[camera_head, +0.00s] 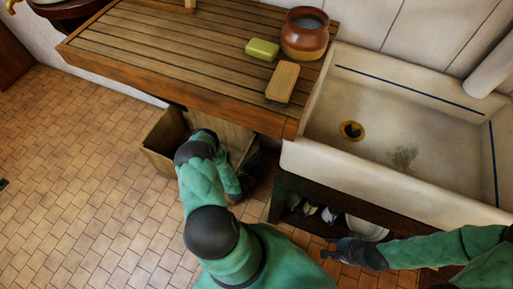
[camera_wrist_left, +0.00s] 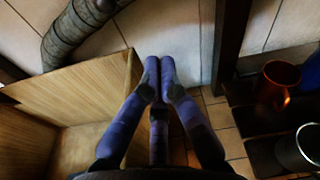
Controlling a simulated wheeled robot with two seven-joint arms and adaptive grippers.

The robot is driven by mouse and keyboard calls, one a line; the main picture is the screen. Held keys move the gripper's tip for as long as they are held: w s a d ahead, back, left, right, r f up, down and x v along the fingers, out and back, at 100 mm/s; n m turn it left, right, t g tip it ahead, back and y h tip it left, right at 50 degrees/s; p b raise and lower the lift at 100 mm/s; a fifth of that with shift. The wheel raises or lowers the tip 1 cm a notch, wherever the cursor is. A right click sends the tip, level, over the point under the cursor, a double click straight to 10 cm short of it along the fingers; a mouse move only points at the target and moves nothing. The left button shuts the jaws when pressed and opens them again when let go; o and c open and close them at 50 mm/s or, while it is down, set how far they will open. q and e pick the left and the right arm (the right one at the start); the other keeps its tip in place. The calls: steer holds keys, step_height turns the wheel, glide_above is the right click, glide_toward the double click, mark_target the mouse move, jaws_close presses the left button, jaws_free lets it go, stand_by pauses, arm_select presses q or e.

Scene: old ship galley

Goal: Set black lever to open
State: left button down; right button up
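I cannot make out a black lever in either view. My left gripper (camera_wrist_left: 160,62) reaches low under the counter, with its purple-lit fingertips together and nothing visible between them. In the head view it is mostly hidden by my own forearm and the counter edge. A dark, ribbed grey pipe (camera_wrist_left: 72,32) curves along the wall to the upper left of the fingertips, apart from them. My right gripper (camera_head: 335,250) is low in front of the shelf under the sink, apart from the pipe area. Its fingers are too small to judge.
A wooden box (camera_head: 160,158) stands beside my left gripper, under the slatted counter (camera_head: 150,45). A dark post (camera_wrist_left: 230,42) and a shelf with a copper mug (camera_wrist_left: 278,85) stand to its right. The sink (camera_head: 390,105) is above.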

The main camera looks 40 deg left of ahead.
arm_select(q)
steer(key=w+a+r+b, duration=0.2)
steer(key=w+a+b, duration=0.1)
steer(key=w, duration=0.4)
steer(key=shift+r+b, duration=0.3)
steer(key=shift+r, duration=0.1)
steer(key=shift+s+a+r+m+p, duration=0.1)
steer(key=shift+a+r+m+p, duration=0.15)
steer(key=shift+r+m+p, duration=0.65)
steer(key=shift+f, duration=0.3)
